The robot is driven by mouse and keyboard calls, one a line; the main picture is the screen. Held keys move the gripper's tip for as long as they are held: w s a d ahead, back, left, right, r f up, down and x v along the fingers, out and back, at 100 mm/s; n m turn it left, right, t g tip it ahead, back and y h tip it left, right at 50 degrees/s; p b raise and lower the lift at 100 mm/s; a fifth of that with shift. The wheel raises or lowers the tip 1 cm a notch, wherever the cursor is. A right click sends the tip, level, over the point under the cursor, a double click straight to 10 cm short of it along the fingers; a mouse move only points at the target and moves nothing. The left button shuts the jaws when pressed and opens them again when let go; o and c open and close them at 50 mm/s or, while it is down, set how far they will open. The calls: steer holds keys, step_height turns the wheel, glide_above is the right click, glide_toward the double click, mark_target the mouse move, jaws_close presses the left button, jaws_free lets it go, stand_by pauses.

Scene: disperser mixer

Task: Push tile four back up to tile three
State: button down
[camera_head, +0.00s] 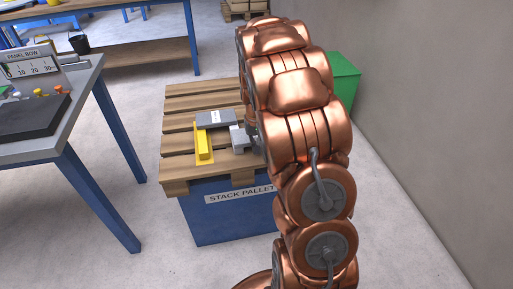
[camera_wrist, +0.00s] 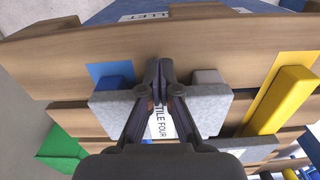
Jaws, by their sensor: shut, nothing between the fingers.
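Tile four (camera_wrist: 112,103), a speckled light grey slab with a white label, lies under my gripper (camera_wrist: 158,68) in the wrist view. My gripper is shut and empty. Its fingers cross in front of the tile and partly cover the label; the tips show past the tile's upper edge in that view. I cannot tell whether they touch it. Another grey slab (camera_wrist: 248,150) shows lower right, with its label out of view. In the head view a grey labelled tile (camera_head: 215,118) lies on the pallet, with a lighter grey piece (camera_head: 239,138) beside my arm. My arm hides the gripper there.
A green bin (camera_head: 343,80) stands behind my arm; a workbench (camera_head: 88,88) is at left.

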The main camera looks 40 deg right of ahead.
steer(key=shift+w, duration=0.15)
steer(key=shift+w+d+p, duration=0.35)
steer(key=shift+w, duration=0.35)
steer(key=shift+w+d+p, duration=0.35)
steer(key=shift+w, duration=0.35)
steer(key=shift+w+d, duration=0.3)
steer(key=shift+w, duration=0.25)
steer(key=shift+s+a, duration=0.1)
steer(key=shift+s+a, duration=0.35)
steer(key=shift+s, duration=0.4)
steer(key=shift+s+a, duration=0.3)
steer(key=shift+s, duration=0.45)
steer(key=shift+s+a+r, duration=0.1)
steer(key=shift+s, duration=0.2)
step_height(320, 180, up, 10)
steer(key=shift+p, duration=0.35)
